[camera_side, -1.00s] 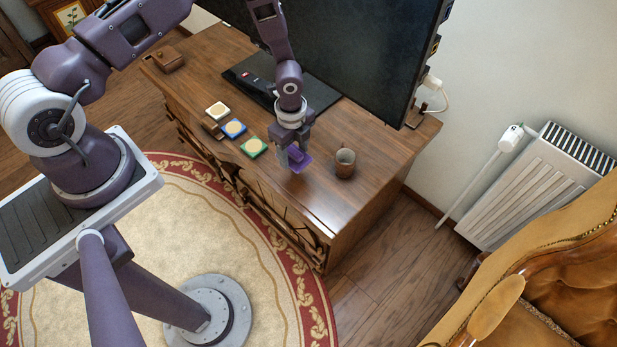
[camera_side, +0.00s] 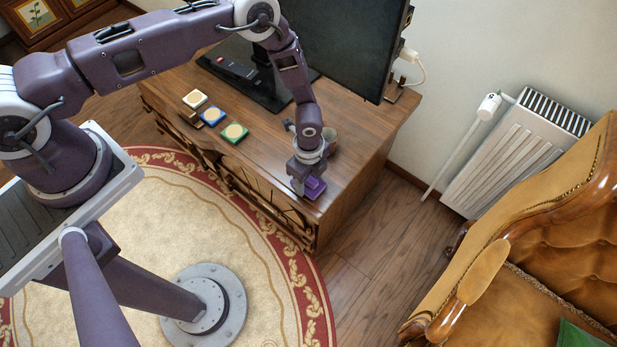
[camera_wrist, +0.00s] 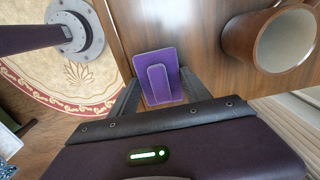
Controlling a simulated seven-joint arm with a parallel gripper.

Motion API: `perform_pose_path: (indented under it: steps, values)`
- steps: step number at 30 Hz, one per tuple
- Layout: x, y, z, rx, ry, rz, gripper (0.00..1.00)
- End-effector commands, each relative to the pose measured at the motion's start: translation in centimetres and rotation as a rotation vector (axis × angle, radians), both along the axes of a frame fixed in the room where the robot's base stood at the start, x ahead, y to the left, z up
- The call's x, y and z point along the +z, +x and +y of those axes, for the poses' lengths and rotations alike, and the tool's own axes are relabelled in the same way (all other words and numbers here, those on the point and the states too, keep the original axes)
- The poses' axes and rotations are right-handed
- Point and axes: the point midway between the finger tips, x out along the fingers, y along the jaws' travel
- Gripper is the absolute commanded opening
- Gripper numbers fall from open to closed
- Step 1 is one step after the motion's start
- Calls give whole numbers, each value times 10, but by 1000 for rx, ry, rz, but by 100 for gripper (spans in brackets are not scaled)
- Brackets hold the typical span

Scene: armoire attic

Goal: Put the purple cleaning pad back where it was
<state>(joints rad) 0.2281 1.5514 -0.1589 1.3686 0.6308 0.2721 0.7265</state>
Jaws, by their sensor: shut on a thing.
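The purple cleaning pad (camera_side: 315,187) is held in my gripper (camera_side: 306,187), over the near right end of the wooden cabinet top (camera_side: 345,170). In the wrist view the pad (camera_wrist: 168,57) sits between the two fingers of my gripper (camera_wrist: 159,92), its raised purple grip strip facing the camera. My gripper is shut on it. I cannot tell whether the pad touches the wood or hangs a little above it.
A brown mug (camera_side: 330,137) stands behind my gripper, partly hidden; the wrist view shows it (camera_wrist: 268,38) at upper right. White (camera_side: 195,99), blue (camera_side: 212,116) and green (camera_side: 235,132) square pads lie in a row to the left. A large screen (camera_side: 345,45) stands behind.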

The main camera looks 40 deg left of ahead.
Motion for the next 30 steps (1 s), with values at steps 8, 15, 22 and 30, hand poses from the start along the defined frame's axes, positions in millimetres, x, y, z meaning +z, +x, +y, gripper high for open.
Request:
perform_pose_path:
  steps: [8,15,22,30]
  values:
    - [-3,0,0,0,0,0,63]
    - [-2,0,0,0,0,0,77]
    - [5,0,0,0,0,0,77]
    - [71,1,0,1,-1,-3,77]
